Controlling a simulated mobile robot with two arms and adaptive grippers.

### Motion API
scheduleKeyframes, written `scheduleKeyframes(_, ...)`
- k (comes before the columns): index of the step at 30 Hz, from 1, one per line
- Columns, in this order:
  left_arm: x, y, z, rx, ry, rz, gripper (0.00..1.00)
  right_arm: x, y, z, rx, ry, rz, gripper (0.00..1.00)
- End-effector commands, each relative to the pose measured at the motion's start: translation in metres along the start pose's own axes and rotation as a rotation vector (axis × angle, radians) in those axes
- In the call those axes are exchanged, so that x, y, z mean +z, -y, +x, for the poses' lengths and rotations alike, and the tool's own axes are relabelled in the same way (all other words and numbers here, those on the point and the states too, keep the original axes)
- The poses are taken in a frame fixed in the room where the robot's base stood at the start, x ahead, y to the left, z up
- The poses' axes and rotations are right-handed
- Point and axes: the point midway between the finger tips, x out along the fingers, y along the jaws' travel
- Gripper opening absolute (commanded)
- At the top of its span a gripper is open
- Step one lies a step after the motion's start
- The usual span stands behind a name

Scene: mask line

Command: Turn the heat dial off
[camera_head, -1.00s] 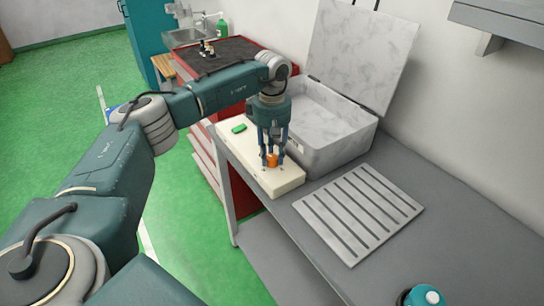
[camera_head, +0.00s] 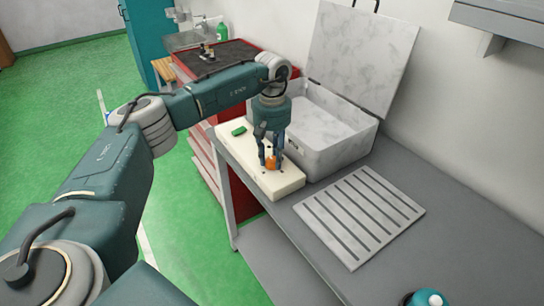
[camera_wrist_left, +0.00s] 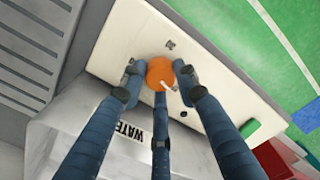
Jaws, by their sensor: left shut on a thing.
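The heat dial (camera_head: 270,164) is a round orange knob on a cream panel (camera_head: 289,183) at the front of the grey bench. My left gripper (camera_head: 271,160) points down at it from above, with its fingers shut around the dial. In the left wrist view, the orange dial (camera_wrist_left: 160,71) sits between the fingertips of my left gripper (camera_wrist_left: 158,80), and a small pale mark shows on its lower edge. The fingers hide parts of its side. My right gripper is not in view.
A grey box (camera_head: 349,151) with its lid open stands beside the panel. A green switch (camera_head: 239,131) sits on the panel's far end. A slotted grey plate (camera_head: 335,232) lies on the bench.

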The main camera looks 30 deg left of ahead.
Motion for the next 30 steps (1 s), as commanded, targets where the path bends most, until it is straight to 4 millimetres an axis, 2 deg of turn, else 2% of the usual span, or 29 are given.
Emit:
scheduleKeyframes(8, -0.002, 0.000, -0.002, 0.003, -0.005, -0.001, 0.04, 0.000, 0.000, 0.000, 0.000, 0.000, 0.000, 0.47)
scheduleKeyframes(9, -0.002, 0.000, -0.002, 0.003, -0.005, -0.002, 0.34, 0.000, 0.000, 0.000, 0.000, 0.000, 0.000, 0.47)
scheduleKeyframes(12, -0.001, 0.000, -0.002, 0.003, -0.004, -0.002, 0.49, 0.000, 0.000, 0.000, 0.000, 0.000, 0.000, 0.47)
scheduleKeyframes(20, -0.001, 0.000, -0.001, 0.001, -0.002, -0.002, 0.49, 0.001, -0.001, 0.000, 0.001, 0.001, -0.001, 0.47)
scheduleKeyframes(23, -0.001, 0.000, -0.007, 0.002, -0.002, -0.001, 0.49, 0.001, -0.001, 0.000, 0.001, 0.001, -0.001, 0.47)
scheduleKeyframes(26, -0.001, -0.001, -0.021, 0.004, -0.004, -0.001, 0.49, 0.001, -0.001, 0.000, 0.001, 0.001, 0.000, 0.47)
scheduleKeyframes(30, -0.001, -0.001, -0.051, 0.005, -0.005, -0.002, 0.49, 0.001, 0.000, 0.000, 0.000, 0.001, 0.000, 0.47)
